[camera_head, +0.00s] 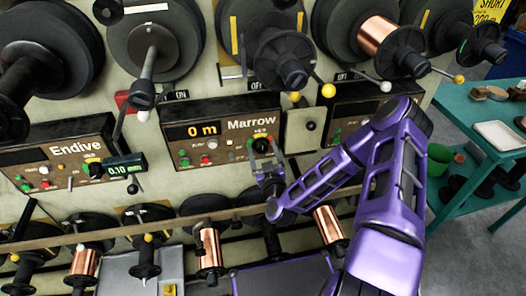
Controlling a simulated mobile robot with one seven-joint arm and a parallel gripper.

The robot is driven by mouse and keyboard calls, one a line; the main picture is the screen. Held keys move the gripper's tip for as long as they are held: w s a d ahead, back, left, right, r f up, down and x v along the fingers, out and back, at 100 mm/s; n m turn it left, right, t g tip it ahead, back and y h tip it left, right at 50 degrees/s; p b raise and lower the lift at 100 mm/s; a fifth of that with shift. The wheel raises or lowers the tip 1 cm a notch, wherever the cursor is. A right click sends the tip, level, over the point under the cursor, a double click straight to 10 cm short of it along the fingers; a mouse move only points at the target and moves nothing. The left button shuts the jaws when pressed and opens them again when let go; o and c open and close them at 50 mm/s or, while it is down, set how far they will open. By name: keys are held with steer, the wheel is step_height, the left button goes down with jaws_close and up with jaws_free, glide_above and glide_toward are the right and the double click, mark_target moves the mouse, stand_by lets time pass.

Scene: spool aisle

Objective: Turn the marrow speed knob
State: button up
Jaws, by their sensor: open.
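The Marrow panel (222,158) is a brown control box in the middle of the view. My purple arm reaches in from the lower right. My gripper (264,158) is open right at the knob, with its grey fingers just below and beside it. Whether the fingers touch the knob cannot be told, and they partly hide its lower edge.
The Endive panel (57,158) stands at the left, with a 0.10 mm gauge (118,167) beside it. Another panel (350,112) at the right is partly behind my arm. Large spools hang above and copper spools (209,248) below. A teal table (487,115) stands at the right.

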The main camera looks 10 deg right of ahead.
jaws_close()
stand_by(0.3)
steer(key=m+b, duration=0.2)
steer(key=m, duration=0.1)
steer(key=shift+f+m, duration=0.1)
steer(key=shift+m, duration=0.3)
steer(key=m+b, duration=0.2)
steer(key=m, duration=0.2)
steer(key=shift+m, duration=0.3)
steer(key=m+b, duration=0.1)
steer(key=m, duration=0.2)
steer(key=shift+d+m, duration=0.1)
steer(key=shift+m, duration=0.2)
steer(key=shift+m+b, duration=0.8)
steer(key=shift+m, duration=1)
